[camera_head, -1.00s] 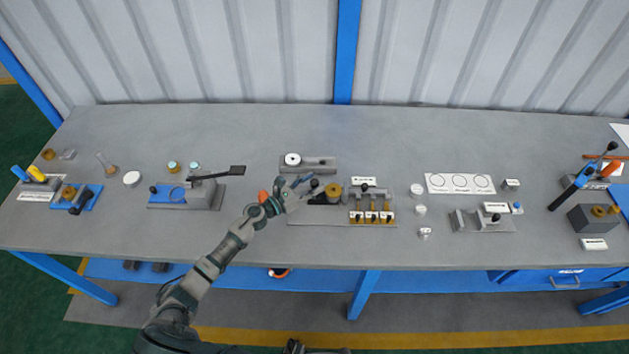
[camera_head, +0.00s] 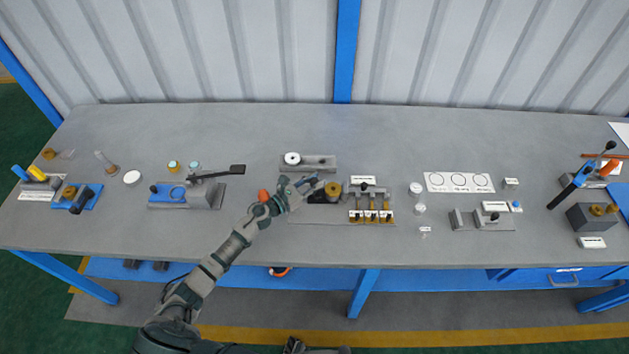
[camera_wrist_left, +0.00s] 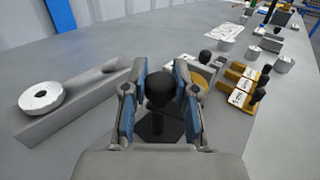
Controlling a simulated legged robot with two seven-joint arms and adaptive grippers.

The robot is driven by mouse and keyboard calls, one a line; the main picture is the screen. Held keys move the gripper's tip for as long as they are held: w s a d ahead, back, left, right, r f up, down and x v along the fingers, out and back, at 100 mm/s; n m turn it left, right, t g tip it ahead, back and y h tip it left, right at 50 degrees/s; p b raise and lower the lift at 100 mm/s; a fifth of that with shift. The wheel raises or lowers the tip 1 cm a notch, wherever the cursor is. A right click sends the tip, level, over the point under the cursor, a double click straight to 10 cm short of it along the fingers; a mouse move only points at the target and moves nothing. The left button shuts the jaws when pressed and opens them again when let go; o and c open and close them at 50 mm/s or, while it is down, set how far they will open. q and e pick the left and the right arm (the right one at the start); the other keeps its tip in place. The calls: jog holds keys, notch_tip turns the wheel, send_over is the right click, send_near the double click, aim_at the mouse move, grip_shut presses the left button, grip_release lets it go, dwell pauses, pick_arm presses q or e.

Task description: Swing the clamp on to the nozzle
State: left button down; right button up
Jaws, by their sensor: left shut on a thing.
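My left gripper (camera_head: 309,184) is over the grey fixture plate (camera_head: 318,218) in the middle of the bench. In the left wrist view its blue-padded fingers stand either side of a round black knob (camera_wrist_left: 160,88), and it is shut on it. The knob sits on a dark clamp arm (camera_wrist_left: 158,127) that shows below it. The brass nozzle (camera_head: 333,189) is just right of the fingertips in the head view. In the wrist view it is mostly hidden behind the right finger. Whether the clamp touches the nozzle cannot be told. My right gripper is not seen.
A grey block with a white ring (camera_head: 292,159) stands behind the gripper. A small rack with brass valves and black knobs (camera_head: 371,205) is close on the right. White cups (camera_head: 416,189) stand further right. A lever fixture (camera_head: 205,194) is on the left, with bare bench between.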

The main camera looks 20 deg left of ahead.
pick_arm(q)
jog(key=n+y+p, duration=0.1)
jog(key=n+t+y+p, duration=0.1)
jog(key=y, duration=0.1)
jog(key=n+t+y+p, duration=0.1)
jog(key=shift+r+y+p, duration=0.3)
jog(key=shift+y+p, duration=0.1)
jog(key=n+y+p, duration=0.1)
jog(key=n+y, duration=0.1)
jog(key=shift+t+y, duration=0.3)
jog(key=shift+t, duration=0.1)
jog(key=n+y+p, duration=0.1)
jog(key=n+y, duration=0.1)
jog(key=y, duration=0.1)
jog(key=shift+f, duration=0.15)
jog(key=n+y, duration=0.1)
jog(key=y, duration=0.1)
jog(key=shift+d+n+y, duration=0.1)
jog(key=shift+n+y, duration=0.3)
jog(key=n+y, duration=0.1)
jog(key=y, duration=0.1)
jog(key=shift+f+n+g+y, duration=0.15)
jog(key=shift+n+g+y, duration=0.15)
jog(key=shift+n+g, duration=0.1)
jog(key=shift+n+g+y+b, duration=1.25)
jog(key=shift+n+y, duration=0.65)
jog(key=shift+y, duration=0.7)
jog(key=shift+g, duration=0.25)
